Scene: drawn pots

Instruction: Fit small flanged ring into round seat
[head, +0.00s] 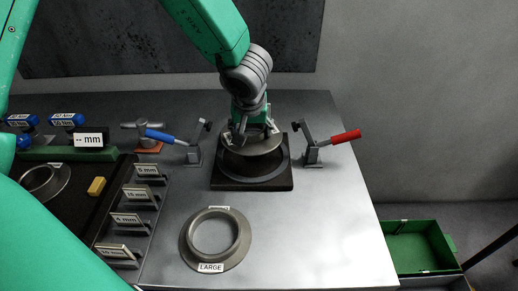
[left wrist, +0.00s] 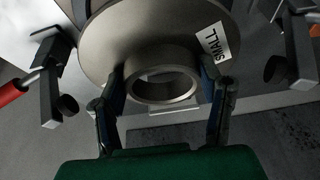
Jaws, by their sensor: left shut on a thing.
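The small flanged ring (head: 262,147), grey metal, is above the round seat on a dark square base (head: 224,182) in the head view. My left gripper (head: 250,132) is shut on it from above. In the left wrist view the ring's flange (left wrist: 110,38) carries a SMALL label, and its collar sits between the two fingers of my left gripper (left wrist: 165,88). The ring covers the back part of the seat; I cannot tell whether they touch. My right gripper is not in view.
A blue-handled clamp (head: 193,152) and a red-handled clamp (head: 313,150) flank the base. A ring labelled LARGE (head: 186,240) lies in front. Labelled gauge holders (head: 141,195) stand left. A green bin (head: 415,243) is beyond the table's right edge. The table's front right is clear.

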